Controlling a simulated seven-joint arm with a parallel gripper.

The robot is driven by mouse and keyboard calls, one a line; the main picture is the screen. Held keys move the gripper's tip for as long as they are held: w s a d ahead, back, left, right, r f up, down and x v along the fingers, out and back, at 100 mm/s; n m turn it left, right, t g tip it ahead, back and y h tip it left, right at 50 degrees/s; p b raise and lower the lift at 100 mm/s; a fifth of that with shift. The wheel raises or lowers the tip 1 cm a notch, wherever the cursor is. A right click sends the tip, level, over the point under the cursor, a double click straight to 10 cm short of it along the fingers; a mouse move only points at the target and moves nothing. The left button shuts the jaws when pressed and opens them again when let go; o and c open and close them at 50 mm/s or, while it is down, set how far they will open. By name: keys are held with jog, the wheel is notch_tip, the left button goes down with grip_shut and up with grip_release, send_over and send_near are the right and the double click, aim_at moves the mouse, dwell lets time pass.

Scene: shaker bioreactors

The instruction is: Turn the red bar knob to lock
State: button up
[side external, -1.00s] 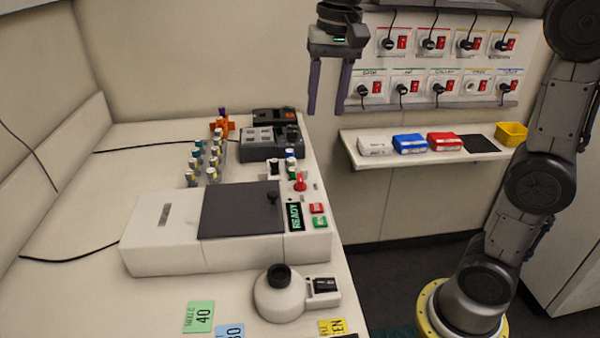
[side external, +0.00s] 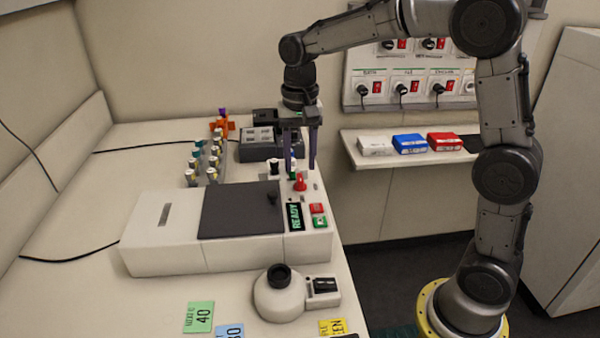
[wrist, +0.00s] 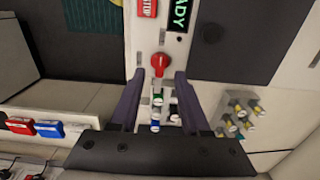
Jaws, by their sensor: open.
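The red bar knob (side external: 300,182) sits on the right end of the white shaker unit (side external: 160,240), beside the green READY display (side external: 295,216). In the wrist view the red knob (wrist: 160,62) lies just beyond and between the fingertips, its bar pointing along the view's vertical. My gripper (side external: 301,168) is open, pointing down, with its two purple fingers close to the knob in the side view. In the wrist view my gripper (wrist: 162,75) has clear space between the fingers and holds nothing. Whether a finger touches the knob cannot be told.
Red and green buttons (side external: 318,215) are in front of the knob. Small colour-capped vials (wrist: 157,112) lie under the gripper. A rack of vials (side external: 213,158) stands to the left. A round white device (side external: 280,300) stands in front. The shelf (side external: 365,160) is at right.

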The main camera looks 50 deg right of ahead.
aim_at(300, 177)
jog(key=shift+f, duration=1.95)
jog(key=shift+c, duration=0.3)
grip_shut()
